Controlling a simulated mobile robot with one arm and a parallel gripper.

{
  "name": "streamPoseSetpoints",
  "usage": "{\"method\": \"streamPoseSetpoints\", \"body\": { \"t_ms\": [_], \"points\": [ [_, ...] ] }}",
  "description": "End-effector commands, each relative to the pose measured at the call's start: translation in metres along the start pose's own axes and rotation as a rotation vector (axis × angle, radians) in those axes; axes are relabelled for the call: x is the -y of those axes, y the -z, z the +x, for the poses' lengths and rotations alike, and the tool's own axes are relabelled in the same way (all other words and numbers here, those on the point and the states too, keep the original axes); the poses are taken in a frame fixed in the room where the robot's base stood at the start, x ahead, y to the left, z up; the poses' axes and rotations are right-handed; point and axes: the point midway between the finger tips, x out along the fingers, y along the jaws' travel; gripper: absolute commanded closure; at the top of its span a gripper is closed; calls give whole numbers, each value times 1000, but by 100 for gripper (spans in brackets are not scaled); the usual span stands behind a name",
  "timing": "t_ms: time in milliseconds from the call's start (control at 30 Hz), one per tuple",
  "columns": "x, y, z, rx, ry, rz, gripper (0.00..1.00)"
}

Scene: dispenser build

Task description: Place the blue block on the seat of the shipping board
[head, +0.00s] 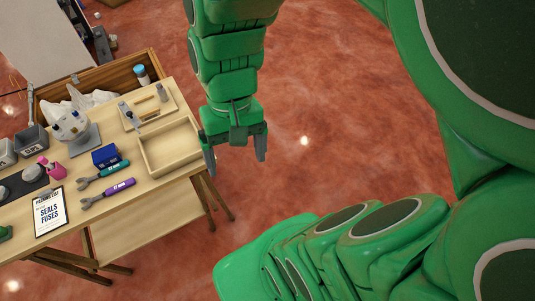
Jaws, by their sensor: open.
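A dark blue block (105,157) sits on the wooden table, left of the shallow wooden tray and beside a wrench. A light wooden board (165,98) with a few small parts on it lies at the table's back right; it looks like the shipping board, but I cannot make out its seat. My gripper (237,158) is open and empty, pointing down. In the picture it is just right of the tray, around the table's right edge, and well right of the blue block.
An empty wooden tray (172,149) is at the table's right end. Wrenches with teal (107,172) and purple (108,193) handles lie near the block. A grey stand (79,137), a pink bottle (51,168) and a sign (49,212) are further left. Behind is an open crate (101,74).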

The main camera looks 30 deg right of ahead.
Motion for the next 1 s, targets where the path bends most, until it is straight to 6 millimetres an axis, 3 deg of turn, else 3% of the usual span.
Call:
{"method": "streamPoseSetpoints", "body": {
  "t_ms": [200, 400, 867, 1000],
  "points": [
    [-29, -26, -4, -61, -92, -71, 11],
    [-40, -35, -6, -79, -129, -101, 11],
    [-41, -35, -5, -79, -132, -101, 11],
    [-37, -27, -7, -80, -125, -82, 11]
  ]
}}
